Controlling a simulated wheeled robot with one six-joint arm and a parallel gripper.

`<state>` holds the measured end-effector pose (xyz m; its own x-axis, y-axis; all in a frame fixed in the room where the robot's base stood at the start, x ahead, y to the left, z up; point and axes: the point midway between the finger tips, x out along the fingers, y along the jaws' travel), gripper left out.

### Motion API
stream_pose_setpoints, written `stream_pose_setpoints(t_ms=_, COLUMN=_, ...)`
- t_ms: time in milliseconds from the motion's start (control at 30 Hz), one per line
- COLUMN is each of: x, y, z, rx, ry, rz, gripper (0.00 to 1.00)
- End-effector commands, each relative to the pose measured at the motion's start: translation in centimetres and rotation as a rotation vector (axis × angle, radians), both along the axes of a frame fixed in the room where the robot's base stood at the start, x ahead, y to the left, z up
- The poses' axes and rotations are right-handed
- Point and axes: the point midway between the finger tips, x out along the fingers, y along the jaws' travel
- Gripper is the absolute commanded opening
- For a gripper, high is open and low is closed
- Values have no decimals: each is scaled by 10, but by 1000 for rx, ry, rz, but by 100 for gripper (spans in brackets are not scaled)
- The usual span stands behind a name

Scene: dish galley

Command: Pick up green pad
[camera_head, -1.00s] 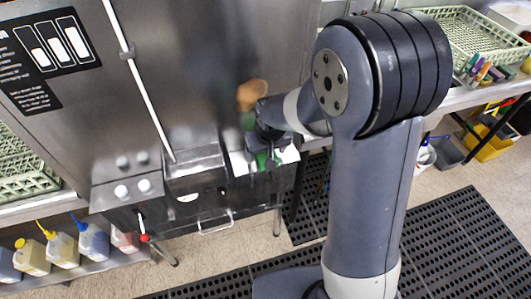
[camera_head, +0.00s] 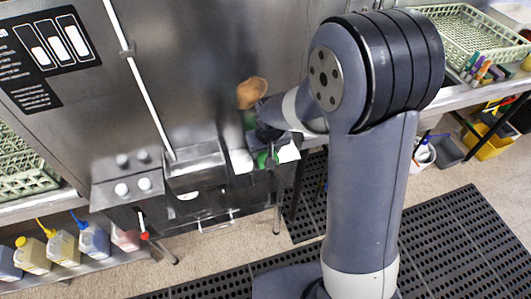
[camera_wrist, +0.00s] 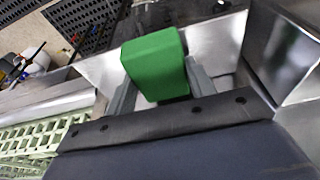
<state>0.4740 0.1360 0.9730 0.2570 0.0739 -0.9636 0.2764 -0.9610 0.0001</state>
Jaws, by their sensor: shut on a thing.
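The green pad (camera_wrist: 155,62) is a plain green block between the two fingers of my gripper (camera_wrist: 157,85) in the wrist view. My gripper is shut on it. In the head view, a small part of the green pad (camera_head: 263,159) shows below my gripper (camera_head: 268,148), over a small white-and-metal ledge (camera_head: 241,160) on the front of the steel machine. My wrist hides most of the pad there. I cannot tell whether the pad touches the ledge.
The steel dish machine (camera_head: 200,60) stands close behind my gripper, with a brown object (camera_head: 252,92) showing against its front. A metal box (camera_head: 195,168) is left of the ledge. Bottles (camera_head: 62,250) stand lower left.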

Motion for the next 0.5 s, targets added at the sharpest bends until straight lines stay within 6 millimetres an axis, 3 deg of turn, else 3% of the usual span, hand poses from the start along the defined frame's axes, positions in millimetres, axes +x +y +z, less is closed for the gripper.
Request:
stream_pose_setpoints(t_ms=367, x=-2, y=0, z=3, rx=1, ry=-3, rz=0, gripper=30)
stream_pose_setpoints(t_ms=500, x=-3, y=-1, z=16, rx=2, ry=-7, rz=0, gripper=30)
